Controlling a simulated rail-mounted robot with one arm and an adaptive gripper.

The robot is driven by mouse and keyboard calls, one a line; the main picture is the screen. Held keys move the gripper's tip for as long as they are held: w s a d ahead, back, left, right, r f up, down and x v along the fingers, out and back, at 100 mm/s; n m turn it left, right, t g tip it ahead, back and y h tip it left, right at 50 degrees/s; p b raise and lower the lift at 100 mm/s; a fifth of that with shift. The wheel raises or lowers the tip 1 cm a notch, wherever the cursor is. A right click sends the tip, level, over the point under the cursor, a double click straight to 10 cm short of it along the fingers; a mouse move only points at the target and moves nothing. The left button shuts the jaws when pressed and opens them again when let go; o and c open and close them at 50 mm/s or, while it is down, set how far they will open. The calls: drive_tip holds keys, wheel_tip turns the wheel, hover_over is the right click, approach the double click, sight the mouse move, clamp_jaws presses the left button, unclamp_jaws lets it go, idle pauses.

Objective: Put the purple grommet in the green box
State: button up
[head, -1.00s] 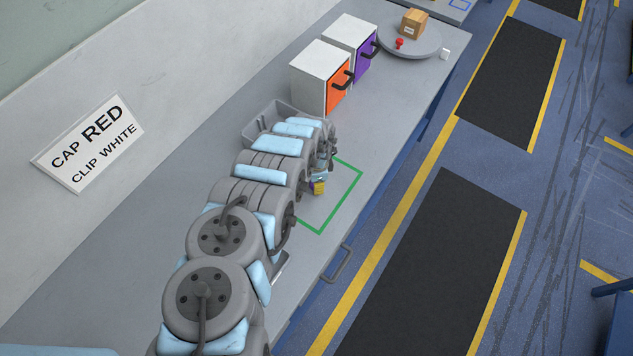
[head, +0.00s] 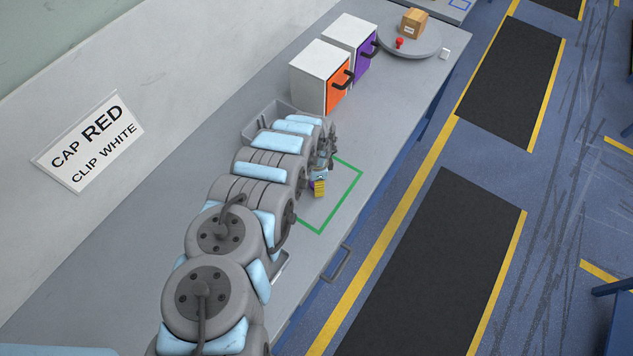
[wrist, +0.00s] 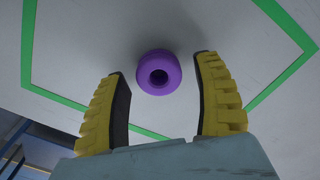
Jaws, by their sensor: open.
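The purple grommet (wrist: 159,73) is a short ring with a dark hole, on the grey bench top in the wrist view. It lies inside the green box (wrist: 27,45), a green outline marked on the bench, also seen in the head view (head: 341,207). My gripper (wrist: 162,68) is open, with one yellow finger on each side of the grommet at the tips and gaps between. In the head view my gripper (head: 320,187) is over the green box, and my arm hides part of the outline and most or all of the grommet.
A grey bin (head: 262,122) stands behind my arm. White cabinets with orange (head: 339,92) and purple (head: 365,60) fronts stand farther along the bench. A round turntable (head: 410,45) holds a cardboard box (head: 413,24) and a red part (head: 399,43). The right part of the green box is clear.

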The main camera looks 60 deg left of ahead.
wheel_tip(320, 180, up, 12)
drive_tip(key=b, duration=0.1)
drive_tip(key=shift+f, duration=0.15)
idle(0.8)
drive_tip(key=shift+w, duration=0.1)
